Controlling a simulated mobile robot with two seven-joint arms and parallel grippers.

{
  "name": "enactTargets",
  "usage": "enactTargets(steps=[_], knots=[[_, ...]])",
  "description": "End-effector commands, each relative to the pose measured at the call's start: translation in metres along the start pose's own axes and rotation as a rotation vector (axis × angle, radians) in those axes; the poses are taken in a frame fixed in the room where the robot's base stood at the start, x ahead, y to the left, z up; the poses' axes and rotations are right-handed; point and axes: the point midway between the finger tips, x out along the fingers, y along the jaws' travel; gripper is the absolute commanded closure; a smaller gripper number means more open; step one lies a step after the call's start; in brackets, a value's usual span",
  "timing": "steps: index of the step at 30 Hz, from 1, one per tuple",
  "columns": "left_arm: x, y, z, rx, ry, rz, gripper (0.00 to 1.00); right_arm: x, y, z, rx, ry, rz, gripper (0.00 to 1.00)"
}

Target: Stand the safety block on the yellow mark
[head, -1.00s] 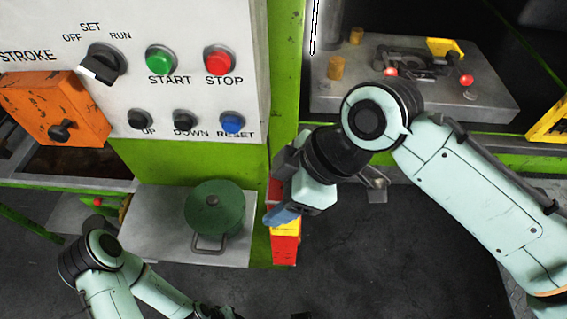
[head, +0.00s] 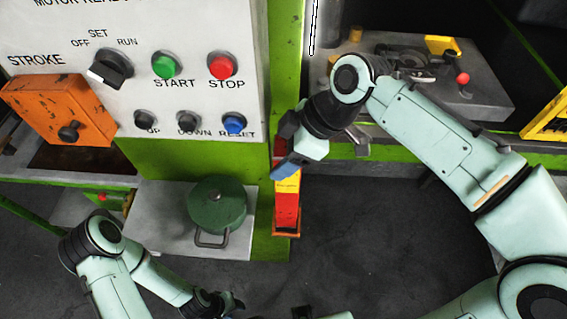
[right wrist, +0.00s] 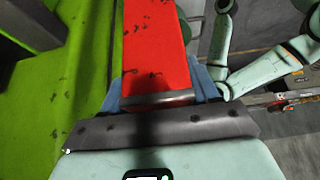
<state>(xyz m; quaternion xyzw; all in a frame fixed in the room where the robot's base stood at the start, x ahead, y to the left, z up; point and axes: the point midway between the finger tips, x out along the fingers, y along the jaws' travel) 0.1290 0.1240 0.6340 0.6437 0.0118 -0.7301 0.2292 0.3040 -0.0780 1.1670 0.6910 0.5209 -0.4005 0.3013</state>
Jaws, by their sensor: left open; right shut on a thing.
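The safety block (head: 287,205) is a tall red bar with a yellow labelled band and an orange lower end. It hangs roughly upright in front of the green press post. My right gripper (head: 286,170), with blue fingers, is shut on its upper part. In the right wrist view the red block (right wrist: 155,45) fills the space between the fingers (right wrist: 160,92). My left gripper (head: 222,302) is open and empty, low in the head view, dark and partly cut off. I cannot make out the yellow mark; my right arm hides part of the press bed.
The press bed (head: 480,103) at upper right carries a die, a yellow piece (head: 442,45) and a red knob (head: 462,78). The control panel (head: 200,90) is at upper left. A yellow guard (head: 550,118) stands at right.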

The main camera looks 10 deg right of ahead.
Motion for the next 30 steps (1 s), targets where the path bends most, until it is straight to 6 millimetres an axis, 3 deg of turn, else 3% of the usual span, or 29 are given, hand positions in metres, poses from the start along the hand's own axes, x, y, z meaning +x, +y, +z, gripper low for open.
enactTargets(steps=[8,15,29,30], knots=[[0.003,-0.001,0.001,-0.001,-0.002,-0.001,0.57,0.011,0.0,0.006,0.0,0.004,0.004,1.0],[0.002,-0.001,0.001,0.0,-0.002,0.0,0.57,0.034,0.004,0.018,-0.002,0.004,0.005,1.0],[0.007,-0.004,0.003,-0.002,-0.005,-0.002,0.57,0.04,0.004,0.022,-0.002,0.004,0.005,1.0],[0.007,-0.004,0.003,-0.002,-0.005,-0.002,0.57,0.041,0.004,0.024,0.0,0.0,0.001,0.37]])
